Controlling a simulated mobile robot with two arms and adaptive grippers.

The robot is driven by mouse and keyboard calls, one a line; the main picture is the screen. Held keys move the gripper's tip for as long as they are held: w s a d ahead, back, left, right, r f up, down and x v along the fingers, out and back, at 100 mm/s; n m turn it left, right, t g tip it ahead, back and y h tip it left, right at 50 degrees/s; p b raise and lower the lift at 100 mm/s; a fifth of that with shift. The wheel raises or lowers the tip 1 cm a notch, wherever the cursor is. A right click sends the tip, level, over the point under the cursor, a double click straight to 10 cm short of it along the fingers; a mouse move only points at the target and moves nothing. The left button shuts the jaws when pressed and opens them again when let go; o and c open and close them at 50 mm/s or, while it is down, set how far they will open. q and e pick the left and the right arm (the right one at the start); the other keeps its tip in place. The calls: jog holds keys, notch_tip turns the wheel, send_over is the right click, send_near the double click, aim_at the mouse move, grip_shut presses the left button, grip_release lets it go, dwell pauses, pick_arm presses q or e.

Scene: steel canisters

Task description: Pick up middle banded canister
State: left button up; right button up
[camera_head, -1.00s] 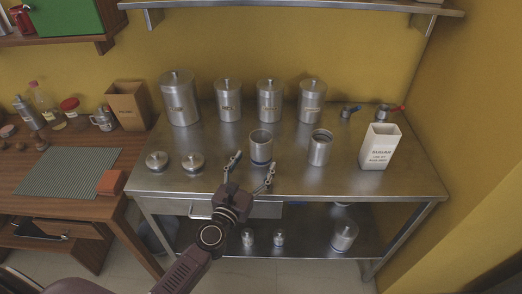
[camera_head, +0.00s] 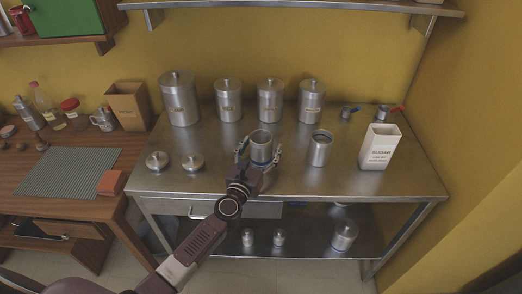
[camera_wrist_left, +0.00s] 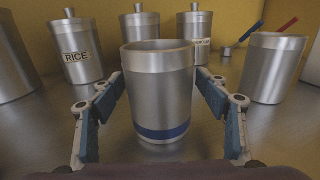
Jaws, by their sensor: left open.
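An open steel canister (camera_head: 261,143) with no lid stands upright near the front middle of the steel table. The left wrist view shows a blue band around the base of this canister (camera_wrist_left: 160,90). My left gripper (camera_head: 259,153) is open, with one finger on each side of the canister. In the left wrist view a gap shows between the canister and both fingers (camera_wrist_left: 158,105). A second open canister (camera_head: 320,150) stands to the right, apart from the gripper. My right gripper is not in view.
Several lidded canisters (camera_head: 228,100) stand in a row behind. Two lids (camera_head: 193,163) lie at the front left of the table. A white sugar box (camera_head: 379,147) stands at the right. A wall shelf (camera_head: 300,9) runs above.

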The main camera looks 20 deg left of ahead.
pick_arm(q)
jog(key=c, duration=1.3)
jog(key=shift+c, duration=0.5)
jog(key=shift+r, duration=0.1)
